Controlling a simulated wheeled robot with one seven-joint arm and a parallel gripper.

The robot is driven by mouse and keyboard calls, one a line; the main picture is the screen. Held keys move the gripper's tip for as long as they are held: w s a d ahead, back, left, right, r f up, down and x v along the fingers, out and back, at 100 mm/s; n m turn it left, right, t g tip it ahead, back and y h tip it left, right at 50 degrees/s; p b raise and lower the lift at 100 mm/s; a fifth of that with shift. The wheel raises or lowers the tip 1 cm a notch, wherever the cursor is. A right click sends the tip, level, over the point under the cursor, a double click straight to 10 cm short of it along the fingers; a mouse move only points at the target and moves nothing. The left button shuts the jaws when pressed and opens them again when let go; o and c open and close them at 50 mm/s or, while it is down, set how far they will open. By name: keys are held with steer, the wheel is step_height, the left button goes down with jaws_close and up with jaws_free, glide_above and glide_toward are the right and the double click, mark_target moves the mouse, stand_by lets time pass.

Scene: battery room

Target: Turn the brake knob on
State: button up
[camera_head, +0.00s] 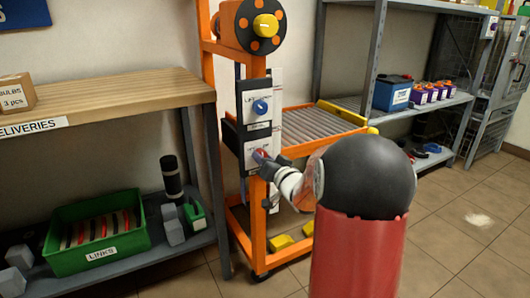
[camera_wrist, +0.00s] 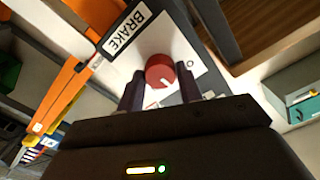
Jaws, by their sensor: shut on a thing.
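The brake knob (camera_wrist: 160,70) is red and round, on a white plate marked BRAKE (camera_wrist: 126,32) in the wrist view. A white pointer line on the knob points toward the bottom of the picture, slightly right. An "O" mark is on the plate right of the knob. My gripper (camera_wrist: 159,84) has one dark finger on each side of the knob and is shut on it. In the head view, my gripper (camera_head: 259,158) is at the lower panel of the orange lift frame (camera_head: 231,190). It partly hides the red knob (camera_head: 262,153) there.
A blue knob (camera_head: 260,107) is on the panel above. A yellow-centred orange drum (camera_head: 249,25) tops the frame. A roller bed (camera_head: 315,128) lies behind. A wooden shelf (camera_head: 120,95) with a green bin (camera_head: 97,252) below stands left. Open floor lies at right.

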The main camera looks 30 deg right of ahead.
steer(key=shift+m+p, duration=3.3)
steer(key=shift+m, duration=1.6)
steer(key=o, duration=1)
steer(key=s, duration=0.7)
steer(key=shift+s+d, duration=0.15)
steer(key=shift+s, duration=0.25)
